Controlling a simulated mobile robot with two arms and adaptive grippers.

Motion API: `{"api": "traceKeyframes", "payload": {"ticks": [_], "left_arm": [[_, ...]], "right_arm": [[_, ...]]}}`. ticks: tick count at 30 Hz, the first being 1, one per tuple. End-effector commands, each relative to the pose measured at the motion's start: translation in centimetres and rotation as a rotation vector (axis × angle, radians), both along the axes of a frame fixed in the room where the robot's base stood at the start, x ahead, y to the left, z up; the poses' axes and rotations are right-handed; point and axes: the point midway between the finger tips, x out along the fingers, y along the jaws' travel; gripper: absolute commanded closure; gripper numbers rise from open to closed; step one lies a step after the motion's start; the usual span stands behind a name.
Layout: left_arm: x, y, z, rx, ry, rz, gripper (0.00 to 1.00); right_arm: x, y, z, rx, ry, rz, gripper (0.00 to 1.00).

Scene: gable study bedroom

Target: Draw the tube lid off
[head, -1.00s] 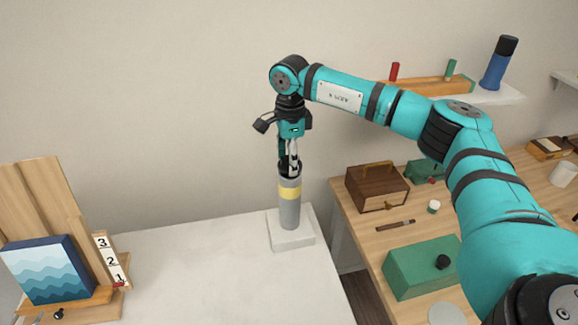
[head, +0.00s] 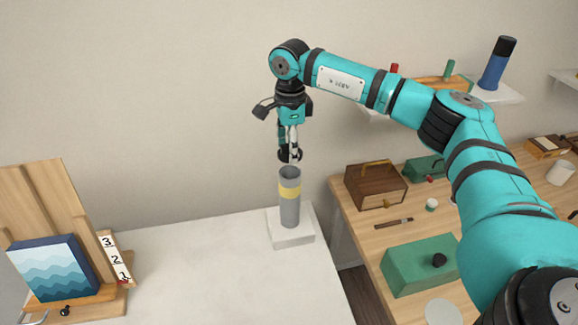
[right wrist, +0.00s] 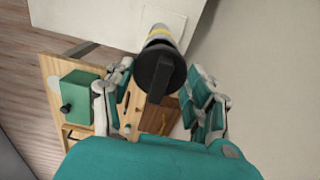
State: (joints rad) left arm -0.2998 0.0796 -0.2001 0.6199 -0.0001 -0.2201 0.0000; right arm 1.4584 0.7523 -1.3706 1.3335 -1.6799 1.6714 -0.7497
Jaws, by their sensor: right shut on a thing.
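The grey tube (head: 289,208) with a yellow band stands upright on a white square base (head: 292,241) on the white table. Its open top rim shows in the head view. My right gripper (head: 291,148) is above the tube, pointing down, shut on the black lid (head: 289,155). The lid hangs clear of the tube with a small gap. In the right wrist view the lid (right wrist: 159,72) is a dark disc with a bar handle, between the fingers, hiding much of the tube (right wrist: 162,34). My left gripper is not in view.
A wooden stand (head: 44,200) with a blue wave picture (head: 52,270) is at the left. The wooden desk (head: 372,222) at right holds a brown box (head: 375,187) and a green box (head: 418,268). A wall shelf (head: 492,96) carries a blue cylinder (head: 497,64). The white table's middle is clear.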

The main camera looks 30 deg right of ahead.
Motion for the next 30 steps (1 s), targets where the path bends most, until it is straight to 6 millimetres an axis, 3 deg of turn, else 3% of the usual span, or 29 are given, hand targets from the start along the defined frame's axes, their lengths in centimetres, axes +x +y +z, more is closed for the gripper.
{"api": "traceKeyframes", "payload": {"ticks": [14, 30], "left_arm": [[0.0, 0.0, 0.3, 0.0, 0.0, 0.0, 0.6], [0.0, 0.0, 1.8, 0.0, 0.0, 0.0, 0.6]], "right_arm": [[0.0, 0.0, 0.4, 0.001, -0.001, 0.0, 0.96], [0.0, 0.0, 3.1, 0.001, -0.001, 0.0, 0.96]]}}
